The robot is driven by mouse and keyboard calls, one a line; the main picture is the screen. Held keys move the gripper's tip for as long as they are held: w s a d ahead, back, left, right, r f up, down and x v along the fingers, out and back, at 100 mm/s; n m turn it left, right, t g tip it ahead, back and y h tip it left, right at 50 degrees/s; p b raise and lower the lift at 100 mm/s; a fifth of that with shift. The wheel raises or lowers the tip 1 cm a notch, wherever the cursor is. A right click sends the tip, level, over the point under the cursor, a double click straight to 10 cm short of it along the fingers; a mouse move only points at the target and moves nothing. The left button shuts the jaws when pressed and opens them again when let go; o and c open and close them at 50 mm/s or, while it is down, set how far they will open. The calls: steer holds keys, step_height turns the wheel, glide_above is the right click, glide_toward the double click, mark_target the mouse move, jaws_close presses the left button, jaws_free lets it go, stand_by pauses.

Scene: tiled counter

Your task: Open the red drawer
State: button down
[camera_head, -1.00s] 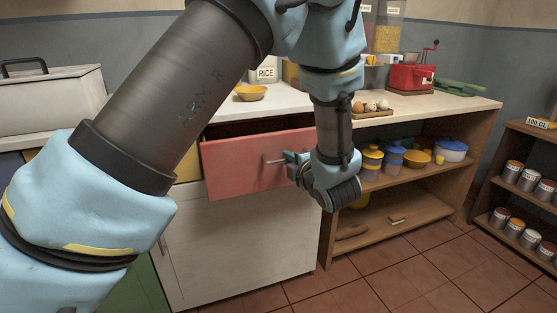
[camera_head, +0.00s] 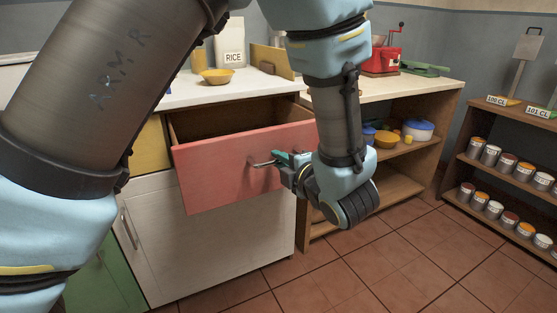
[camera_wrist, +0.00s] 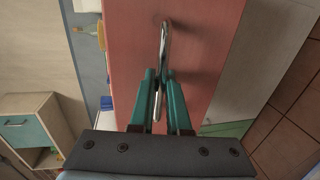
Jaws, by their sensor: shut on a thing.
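The red drawer (camera_head: 222,172) is pulled well out of the white cabinet, and its dark wooden inside (camera_head: 235,117) shows from above. A metal bar handle (camera_head: 263,163) sits on its front. My gripper (camera_head: 280,161) is at the handle, in front of the drawer. In the wrist view the drawer front (camera_wrist: 190,45) fills the middle, and the handle (camera_wrist: 164,45) runs down between the teal fingers of my gripper (camera_wrist: 158,95), which are shut on it. The right part of the drawer front is hidden behind my arm in the head view.
A yellow bowl (camera_head: 217,76) and a rice bag (camera_head: 230,42) stand on the counter above. An open wooden shelf unit (camera_head: 400,190) is on the right, with a rack of paint cans (camera_head: 507,160) further right. The tiled floor (camera_head: 330,270) in front is clear.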

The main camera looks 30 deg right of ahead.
steer(key=c, duration=0.9)
jaws_free()
steer(key=v, duration=1)
steer(key=shift+s, duration=0.35)
